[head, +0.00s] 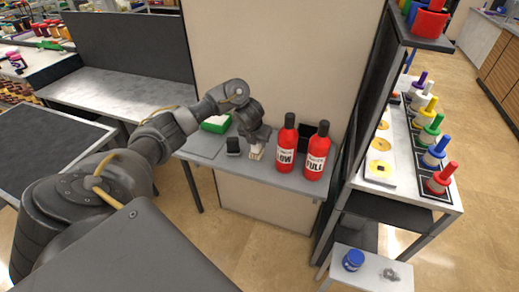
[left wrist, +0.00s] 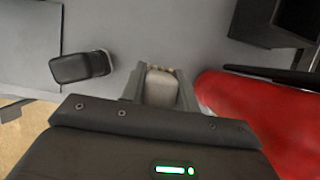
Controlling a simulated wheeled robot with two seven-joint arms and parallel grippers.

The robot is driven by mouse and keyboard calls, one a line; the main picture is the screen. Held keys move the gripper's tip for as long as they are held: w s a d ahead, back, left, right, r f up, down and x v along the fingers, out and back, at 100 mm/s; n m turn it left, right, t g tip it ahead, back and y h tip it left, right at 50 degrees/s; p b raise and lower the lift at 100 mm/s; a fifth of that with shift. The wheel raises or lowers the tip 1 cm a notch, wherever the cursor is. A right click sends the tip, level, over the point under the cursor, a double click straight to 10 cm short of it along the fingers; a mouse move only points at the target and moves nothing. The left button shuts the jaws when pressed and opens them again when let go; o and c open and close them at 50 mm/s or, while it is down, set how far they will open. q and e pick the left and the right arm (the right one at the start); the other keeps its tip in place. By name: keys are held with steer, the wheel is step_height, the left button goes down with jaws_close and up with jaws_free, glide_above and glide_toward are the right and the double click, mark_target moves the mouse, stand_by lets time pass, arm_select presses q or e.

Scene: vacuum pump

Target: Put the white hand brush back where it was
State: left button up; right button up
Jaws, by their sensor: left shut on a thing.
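The white hand brush (head: 256,153) is at the grey side table, just left of the two red bottles. My left gripper (head: 257,144) points down and is shut on it. In the left wrist view the brush (left wrist: 162,88) shows as a pale block between the two fingers (left wrist: 161,90), with tan bits at its far end. Most of it is hidden by the fingers, and I cannot tell whether it touches the table top. My right gripper is not in view.
Red bottles marked LOW (head: 286,148) and FULL (head: 317,153) stand close on the right. A small black object (head: 233,146) is on the left, with a green-and-white box (head: 216,123) behind it. A beige panel (head: 290,60) stands behind the table. The table's (head: 291,181) front edge is near.

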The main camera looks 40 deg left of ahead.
mark_target(259, 147)
arm_select(q)
steer(key=shift+w+d+f, duration=0.1)
steer(key=shift+w+f, duration=0.05)
steer(key=shift+f, duration=0.75)
steer(key=shift+w+f, duration=0.1)
steer(key=shift+f, duration=0.8)
steer(key=o, duration=0.9)
steer(key=shift+o, duration=0.2)
steer(key=shift+r, duration=0.35)
steer(key=p+v, duration=0.4)
steer(key=v, duration=0.7)
steer(key=shift+s+d+r, duration=0.1)
steer(key=shift+s+d, duration=0.05)
